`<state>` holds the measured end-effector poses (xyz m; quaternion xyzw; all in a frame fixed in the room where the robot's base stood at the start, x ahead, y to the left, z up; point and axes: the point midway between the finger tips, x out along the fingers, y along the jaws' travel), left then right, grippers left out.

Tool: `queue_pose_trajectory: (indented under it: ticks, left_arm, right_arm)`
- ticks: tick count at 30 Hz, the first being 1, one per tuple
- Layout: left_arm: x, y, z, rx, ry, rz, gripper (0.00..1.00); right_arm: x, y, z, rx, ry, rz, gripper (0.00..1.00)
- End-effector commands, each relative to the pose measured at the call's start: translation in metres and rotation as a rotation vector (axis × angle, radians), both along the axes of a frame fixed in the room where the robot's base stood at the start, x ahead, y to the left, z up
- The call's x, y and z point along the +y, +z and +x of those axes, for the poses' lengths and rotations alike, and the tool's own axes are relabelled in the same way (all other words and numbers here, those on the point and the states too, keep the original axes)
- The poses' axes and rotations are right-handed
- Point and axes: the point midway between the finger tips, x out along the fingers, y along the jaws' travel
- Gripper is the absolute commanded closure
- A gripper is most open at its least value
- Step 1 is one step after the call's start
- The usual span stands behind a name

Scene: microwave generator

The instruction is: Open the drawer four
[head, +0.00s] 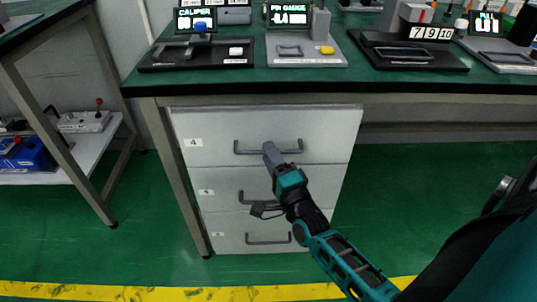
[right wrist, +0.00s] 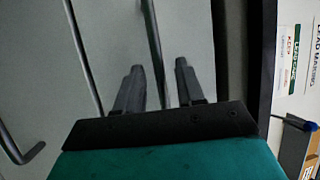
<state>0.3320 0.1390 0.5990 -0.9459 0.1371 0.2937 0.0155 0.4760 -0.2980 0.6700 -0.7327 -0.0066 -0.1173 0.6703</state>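Drawer four (head: 215,140) is the top light-grey drawer under the green bench, marked "4" at its left. Its front looks flush with the fronts below, so it appears shut. Its dark bar handle (head: 240,148) runs across the front. My right gripper (head: 270,150) is at the middle of this handle and hides part of it. In the right wrist view, its two fingers (right wrist: 158,80) are apart, and the handle bar (right wrist: 153,40) runs between them. I cannot tell whether either finger touches the bar. My left gripper is not in view.
Drawer five (head: 222,188) and a lower drawer (head: 228,232), each with a bar handle, are below. The bench top (head: 360,82) overhangs them and carries several gauge stations. A side table (head: 85,150) stands left.

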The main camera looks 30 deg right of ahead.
Motion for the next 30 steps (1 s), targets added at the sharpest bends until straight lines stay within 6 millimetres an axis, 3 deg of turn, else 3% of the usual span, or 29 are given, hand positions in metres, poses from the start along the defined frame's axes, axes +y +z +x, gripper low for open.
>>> queue_pose_trajectory:
  ticks: [5, 14, 26, 30]
  left_arm:
    - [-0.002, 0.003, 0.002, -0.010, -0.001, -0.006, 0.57]
    - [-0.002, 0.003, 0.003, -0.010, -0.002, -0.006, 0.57]
    - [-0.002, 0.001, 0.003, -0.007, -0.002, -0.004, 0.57]
    - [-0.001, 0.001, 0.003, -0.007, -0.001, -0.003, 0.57]
  right_arm:
    - [-0.002, 0.002, 0.014, 0.001, -0.001, 0.000, 0.62]
    - [-0.003, 0.003, 0.017, 0.001, 0.000, -0.001, 0.62]
    - [-0.003, 0.003, 0.016, 0.001, 0.000, -0.001, 0.98]
    - [-0.003, 0.003, 0.016, 0.001, 0.000, -0.001, 1.00]
